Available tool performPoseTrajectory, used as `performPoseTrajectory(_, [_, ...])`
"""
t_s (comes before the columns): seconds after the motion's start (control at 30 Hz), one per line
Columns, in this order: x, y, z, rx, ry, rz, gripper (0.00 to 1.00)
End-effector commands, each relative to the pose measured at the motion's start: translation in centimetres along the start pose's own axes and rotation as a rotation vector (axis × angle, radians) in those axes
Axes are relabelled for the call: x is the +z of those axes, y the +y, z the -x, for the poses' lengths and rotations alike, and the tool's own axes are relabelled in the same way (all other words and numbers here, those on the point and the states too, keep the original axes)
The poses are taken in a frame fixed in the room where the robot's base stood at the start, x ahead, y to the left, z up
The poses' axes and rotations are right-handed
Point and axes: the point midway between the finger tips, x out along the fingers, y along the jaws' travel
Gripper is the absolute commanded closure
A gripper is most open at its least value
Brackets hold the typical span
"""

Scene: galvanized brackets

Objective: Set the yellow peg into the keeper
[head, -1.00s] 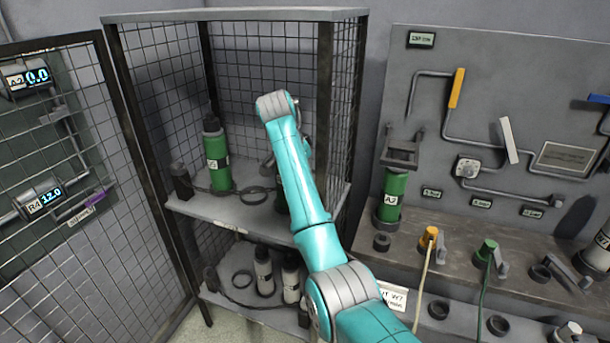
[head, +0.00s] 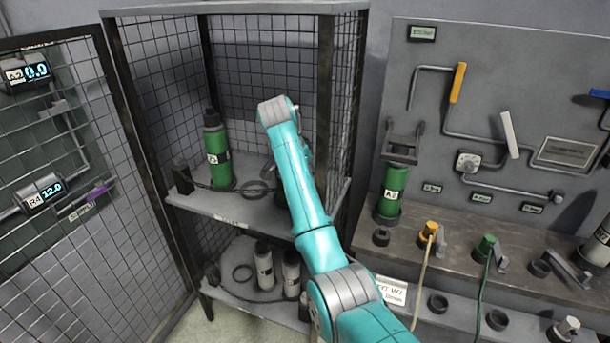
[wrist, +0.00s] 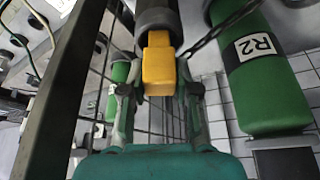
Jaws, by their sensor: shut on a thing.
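In the wrist view, the yellow peg (wrist: 158,68) is between the two fingers of my gripper (wrist: 158,88), which is shut on it. The far end of the peg meets a dark grey round holder (wrist: 157,18), which looks like the keeper. I cannot tell how deep the peg sits in it. In the head view, my arm hides my gripper, the peg and this holder.
A mesh cage has an upper shelf (head: 235,207) with a green cylinder (head: 216,150) and a dark post (head: 182,177) at left. A cage post (wrist: 62,90) stands close left of my gripper. A bench (head: 465,262) is at right.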

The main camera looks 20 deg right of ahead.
Motion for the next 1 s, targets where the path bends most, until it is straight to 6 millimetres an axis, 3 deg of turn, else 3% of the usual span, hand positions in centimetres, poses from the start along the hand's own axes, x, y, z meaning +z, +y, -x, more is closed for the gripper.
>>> performPoseTrajectory(0.33, [0.41, 0.0, -1.0, 0.0, 0.0, 0.0, 1.0])
performPoseTrajectory(0.37, [0.41, -0.01, -1.02, 0.0, 0.0, 0.0, 0.67])
performPoseTrajectory(0.47, [0.39, -0.01, -0.98, 0.0, 0.0, 0.0, 0.42])
performPoseTrajectory(1.0, [0.29, -0.01, -0.72, 0.0, 0.0, 0.0, 0.4])
